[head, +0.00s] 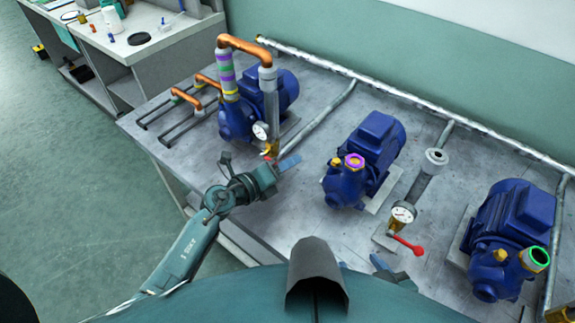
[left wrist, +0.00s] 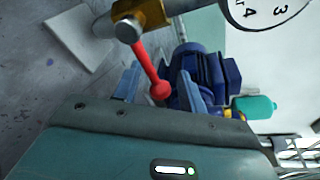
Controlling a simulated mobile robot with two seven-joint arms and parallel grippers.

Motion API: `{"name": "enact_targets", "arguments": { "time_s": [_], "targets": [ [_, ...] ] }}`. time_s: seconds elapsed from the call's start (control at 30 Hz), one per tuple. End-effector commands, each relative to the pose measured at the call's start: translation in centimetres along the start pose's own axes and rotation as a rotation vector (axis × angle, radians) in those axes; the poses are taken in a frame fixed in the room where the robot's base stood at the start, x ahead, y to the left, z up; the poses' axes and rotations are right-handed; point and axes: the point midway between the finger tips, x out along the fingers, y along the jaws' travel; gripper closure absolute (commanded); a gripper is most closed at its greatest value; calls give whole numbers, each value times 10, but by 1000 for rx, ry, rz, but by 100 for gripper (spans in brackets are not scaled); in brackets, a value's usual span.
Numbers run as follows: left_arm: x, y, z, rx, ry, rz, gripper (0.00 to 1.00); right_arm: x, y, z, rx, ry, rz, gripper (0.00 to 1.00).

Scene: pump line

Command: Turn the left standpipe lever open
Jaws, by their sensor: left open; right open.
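The left standpipe (head: 271,110) stands at the left pump, with a round gauge (head: 261,131) on it. Its red lever (left wrist: 148,66) hangs off a brass valve (left wrist: 150,11) in the left wrist view and ends in a round knob. In the head view the lever is mostly hidden behind my left gripper (head: 284,165). The left gripper is open at the lever, and its two blue fingers (left wrist: 160,88) stand either side of the knob with gaps visible. My right gripper (head: 384,266) shows only a blue fingertip area near the bottom, mostly hidden by my body.
A middle standpipe (head: 425,182) has a gauge (head: 403,212) and its own red lever (head: 407,244). A middle pump (head: 364,158) and a right pump (head: 510,235) stand on the grey bench (head: 300,215). A long pipe (head: 400,95) runs along the back.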

Motion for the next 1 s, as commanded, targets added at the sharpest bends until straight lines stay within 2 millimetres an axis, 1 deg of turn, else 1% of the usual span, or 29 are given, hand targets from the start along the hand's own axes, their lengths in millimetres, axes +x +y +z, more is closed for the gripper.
{"name": "enact_targets", "arguments": {
  "time_s": [0.03,0.13,0.4,0.9,1.0],
  "targets": [
    [5,0,-1,-1,0,-1,59,1,1,0,2,2,1,46],
    [9,0,0,0,0,-1,59,1,2,0,2,4,2,46],
    [9,0,0,0,0,0,59,0,2,-1,2,5,3,46],
    [9,-1,0,0,0,-1,100,1,0,-1,2,5,-1,46],
    [9,-1,0,1,0,-1,100,1,-1,-1,2,5,-2,46]
  ]
}}
